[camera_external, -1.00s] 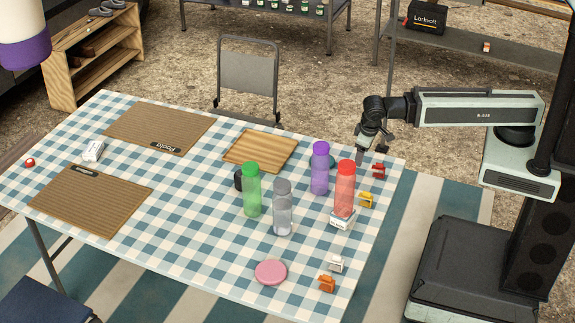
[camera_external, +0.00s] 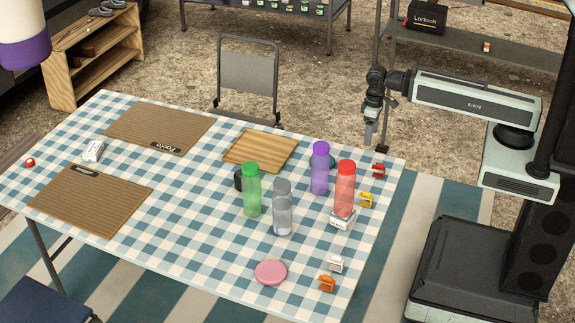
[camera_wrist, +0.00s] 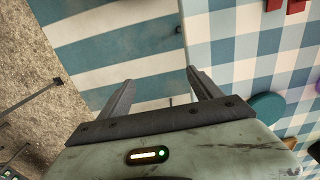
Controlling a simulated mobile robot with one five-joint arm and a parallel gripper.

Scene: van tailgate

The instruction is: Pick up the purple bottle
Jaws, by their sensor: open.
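The purple bottle (camera_external: 320,170) stands upright on the checkered table, left of and slightly behind the red bottle (camera_external: 344,188). My gripper (camera_external: 369,138) is above the table's far right edge, to the right of the purple bottle and higher, pointing down. It is open and empty. In the wrist view, my gripper's two fingers (camera_wrist: 158,90) stand apart over the striped rug and the table edge. A small purple patch at the right border of that view may be the bottle; I cannot tell.
A green bottle (camera_external: 251,190) and a grey bottle (camera_external: 282,208) stand to the left. A dark teal round item (camera_wrist: 268,108) lies behind the purple bottle. Red (camera_external: 379,171) and yellow (camera_external: 366,200) small items lie near the right edge. A wooden board (camera_external: 261,151) lies farther left.

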